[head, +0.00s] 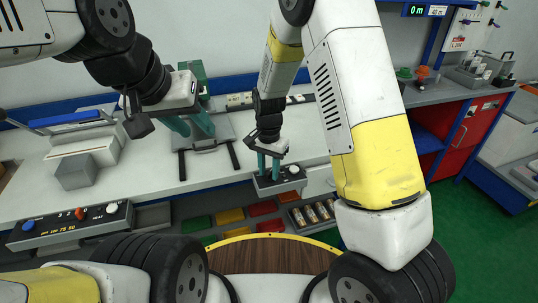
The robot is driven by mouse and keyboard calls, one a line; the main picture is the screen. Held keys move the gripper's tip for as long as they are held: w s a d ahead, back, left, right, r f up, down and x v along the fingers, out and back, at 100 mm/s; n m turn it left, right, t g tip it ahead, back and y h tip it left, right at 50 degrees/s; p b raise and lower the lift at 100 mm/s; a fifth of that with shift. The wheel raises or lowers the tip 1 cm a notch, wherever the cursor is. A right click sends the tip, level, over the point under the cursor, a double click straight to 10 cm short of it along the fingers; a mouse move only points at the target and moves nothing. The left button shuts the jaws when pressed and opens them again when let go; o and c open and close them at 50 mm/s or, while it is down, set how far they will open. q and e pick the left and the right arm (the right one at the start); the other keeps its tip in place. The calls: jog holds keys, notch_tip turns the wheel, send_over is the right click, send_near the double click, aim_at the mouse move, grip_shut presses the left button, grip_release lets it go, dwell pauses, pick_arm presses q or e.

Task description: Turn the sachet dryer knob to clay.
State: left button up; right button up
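A small dark control box (281,181) with a light front panel is fixed at the front edge of the bench, in the middle of the head view. A white knob (293,169) shows on its right part. I cannot read any clay mark on it. My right gripper (268,174) points down at the box's left part, its teal fingers close together with a narrow gap. Whether they hold a knob there is hidden. My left gripper (190,128) is open over the bench further left, its teal fingers apart, near a grey stand (209,139) with dark legs.
Another control panel (70,226) with a blue button, a red knob and a white knob stands at the left front edge. Several coloured bins (230,216) sit below the bench. A red cabinet (470,129) is at right. The white benchtop (110,190) is partly bare.

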jog(key=shift+c, duration=0.2)
grip_shut()
jog(key=shift+n, duration=0.4)
jog(key=n, duration=0.3)
jog(key=shift+d+n, duration=0.15)
jog(key=shift+n, duration=0.25)
jog(key=n, duration=0.4)
jog(key=shift+d, duration=0.1)
jog(key=n, duration=0.5)
jog(key=shift+w+d, duration=0.1)
jog(key=shift+d, duration=0.05)
jog(key=n, duration=0.4)
jog(key=shift+w, duration=0.1)
jog(key=shift+n, duration=0.3)
